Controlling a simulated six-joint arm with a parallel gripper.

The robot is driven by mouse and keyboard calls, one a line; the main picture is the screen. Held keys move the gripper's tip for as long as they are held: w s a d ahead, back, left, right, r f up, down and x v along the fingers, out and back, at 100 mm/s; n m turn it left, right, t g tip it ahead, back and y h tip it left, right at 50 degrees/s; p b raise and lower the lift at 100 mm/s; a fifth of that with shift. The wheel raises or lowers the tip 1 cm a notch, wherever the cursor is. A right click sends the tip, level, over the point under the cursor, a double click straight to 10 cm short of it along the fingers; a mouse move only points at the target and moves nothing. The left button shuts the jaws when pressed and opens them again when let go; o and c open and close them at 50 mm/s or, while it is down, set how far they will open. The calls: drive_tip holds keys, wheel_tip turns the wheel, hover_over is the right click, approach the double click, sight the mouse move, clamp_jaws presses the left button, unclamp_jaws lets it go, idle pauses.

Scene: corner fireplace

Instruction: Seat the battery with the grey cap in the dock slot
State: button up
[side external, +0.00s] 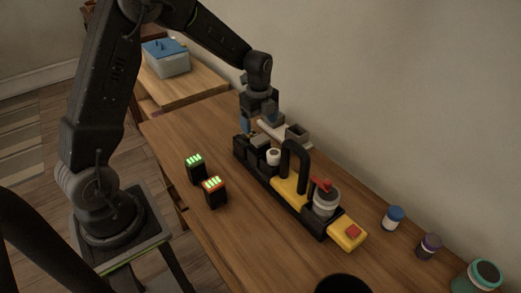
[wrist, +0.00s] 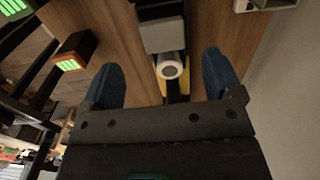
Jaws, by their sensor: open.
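The dock (side external: 290,190) is a long black and yellow unit with a black arched handle, lying along the table. A grey-topped block (side external: 260,142) sits at its far end beside a white round part (side external: 273,157); it looks like the grey-capped battery, but how deep it sits cannot be told. In the wrist view the grey block (wrist: 163,36) is just beyond the white round part (wrist: 170,70). My gripper (wrist: 161,64) is open, its blue fingers apart on either side of the dock line with nothing held. In the side view my gripper (side external: 259,122) is over the dock's far end.
Two black batteries with green lights stand left of the dock: one orange-capped (side external: 214,191), one dark (side external: 196,169). A small grey open box (side external: 297,134) is behind the dock. The table's left front is clear.

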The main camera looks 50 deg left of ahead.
sight(261, 138)
drive_tip(key=f, duration=0.7)
drive_tip(key=shift+w+d+f, duration=0.1)
drive_tip(key=shift+w, duration=0.1)
drive_tip(key=c, duration=1.2)
drive_tip(key=shift+o, duration=0.2)
